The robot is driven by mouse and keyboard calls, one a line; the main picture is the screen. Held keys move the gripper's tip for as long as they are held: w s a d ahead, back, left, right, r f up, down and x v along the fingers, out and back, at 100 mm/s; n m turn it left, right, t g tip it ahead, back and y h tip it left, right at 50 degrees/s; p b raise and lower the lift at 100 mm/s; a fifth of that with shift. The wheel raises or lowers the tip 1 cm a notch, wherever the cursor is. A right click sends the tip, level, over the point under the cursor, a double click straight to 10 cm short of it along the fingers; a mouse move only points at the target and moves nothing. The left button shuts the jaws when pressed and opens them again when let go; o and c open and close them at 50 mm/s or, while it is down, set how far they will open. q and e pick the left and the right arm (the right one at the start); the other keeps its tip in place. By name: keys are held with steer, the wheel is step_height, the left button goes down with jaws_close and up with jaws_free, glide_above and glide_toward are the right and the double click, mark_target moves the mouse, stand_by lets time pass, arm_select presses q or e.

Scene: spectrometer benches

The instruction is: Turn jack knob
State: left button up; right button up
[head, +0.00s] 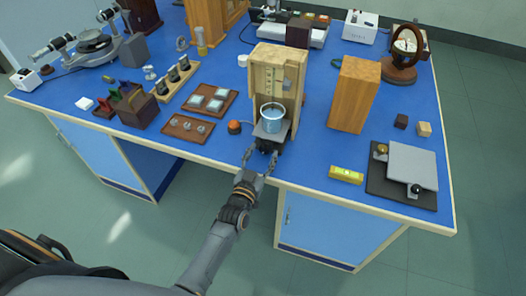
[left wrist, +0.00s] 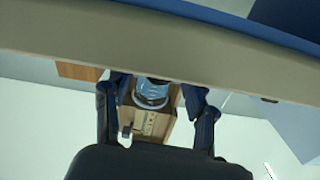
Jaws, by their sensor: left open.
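The lab jack (head: 271,139) is a small dark stand with a grey top plate, near the front edge of the blue bench. A glass beaker of blue liquid (head: 272,118) stands on it. The jack's knob is too small and dark to make out clearly. My left gripper (head: 260,156) is open at the bench's front edge, its fingers spread just in front of the jack, holding nothing visible. In the left wrist view the beaker (left wrist: 152,92) shows between the two fingers, partly hidden by the bench edge; contact with the knob cannot be told. My right gripper is out of view.
A wooden stand (head: 267,79) rises behind the beaker. A wooden block (head: 354,95) stands to its right, and an orange-topped item (head: 234,127) sits to its left. A yellow level (head: 346,175) lies near the front edge. The bench edge (left wrist: 150,45) crosses the left wrist view.

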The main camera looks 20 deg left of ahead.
arm_select(q)
steer(key=shift+w, duration=0.5)
steer(key=c, duration=1.2)
steer(key=shift+o, duration=0.2)
steer(key=shift+n, duration=1.7)
steer(key=o, duration=1.2)
steer(key=shift+c, duration=0.2)
steer(key=shift+s, duration=0.1)
